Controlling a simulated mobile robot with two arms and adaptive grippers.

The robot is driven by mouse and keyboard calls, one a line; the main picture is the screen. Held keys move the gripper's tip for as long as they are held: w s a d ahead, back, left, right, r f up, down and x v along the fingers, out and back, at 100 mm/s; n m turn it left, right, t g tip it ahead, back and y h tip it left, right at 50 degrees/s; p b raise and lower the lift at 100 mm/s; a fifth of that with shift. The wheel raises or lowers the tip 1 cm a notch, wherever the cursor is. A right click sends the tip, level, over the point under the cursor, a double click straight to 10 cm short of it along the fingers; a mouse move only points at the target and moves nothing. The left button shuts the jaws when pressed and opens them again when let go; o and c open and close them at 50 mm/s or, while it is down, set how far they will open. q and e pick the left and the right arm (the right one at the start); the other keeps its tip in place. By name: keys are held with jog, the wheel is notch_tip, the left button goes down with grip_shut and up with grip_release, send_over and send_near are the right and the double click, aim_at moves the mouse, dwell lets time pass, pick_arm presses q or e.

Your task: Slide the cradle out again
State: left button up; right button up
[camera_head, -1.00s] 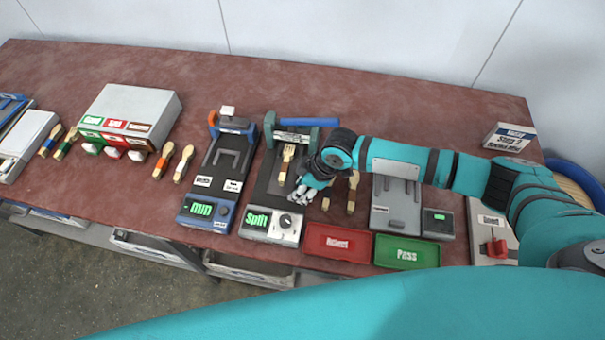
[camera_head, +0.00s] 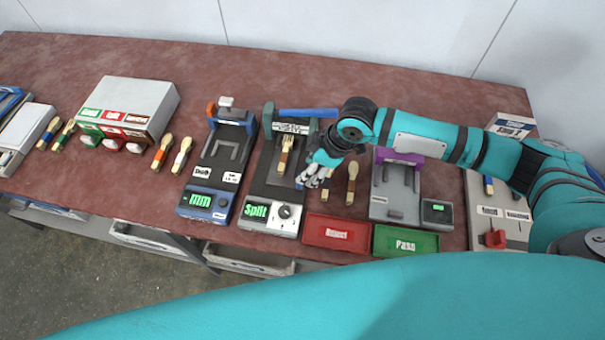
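The splitting press (camera_head: 270,213) has a green "Split" display, a knob, green posts and a blue bar (camera_head: 308,113) across its top. I cannot make out the cradle's edges apart from the bed. My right gripper (camera_head: 314,176) is just right of the bed, low over the table, pointing toward the front. Its fingers are small and I cannot tell whether they hold anything. My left gripper is out of view.
A red tray (camera_head: 318,243) and green tray (camera_head: 385,250) stand at the front. A grey fixture with a purple top (camera_head: 403,154) stands right; a blue "mm" gauge (camera_head: 189,213) stands left.

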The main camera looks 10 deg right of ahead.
aim_at(290, 160)
jog(key=v, duration=0.5)
jog(key=shift+r, duration=0.1)
jog(key=shift+c, duration=0.2)
jog(key=shift+w, duration=0.2)
jog(key=shift+c, duration=1.3)
jog(key=w+f+m+b, duration=0.1)
jog(key=m+b, duration=0.1)
jog(key=w+f+m+g+h+b, duration=0.1)
jog(key=w+m+b, duration=0.1)
jog(key=w+f+m+b, duration=0.1)
jog(key=m+b, duration=0.2)
jog(key=shift+w+f, duration=0.1)
jog(key=shift+w, duration=0.2)
grip_shut()
jog(key=f+m+g+b, duration=0.1)
jog(key=f+m+b, duration=0.1)
jog(key=m, duration=0.1)
jog(key=w+a+f+m+g+h+b, duration=0.1)
jog(key=f+m+b, duration=0.1)
jog(key=m, duration=0.2)
jog(key=f+m+g+h+b, duration=0.1)
jog(key=f+m+b, duration=0.1)
jog(key=f+m, duration=0.1)
jog(key=shift+w+a+m+b, duration=0.25)
jog(key=shift+a+m+b, duration=0.1)
jog(key=shift+m, duration=0.15)
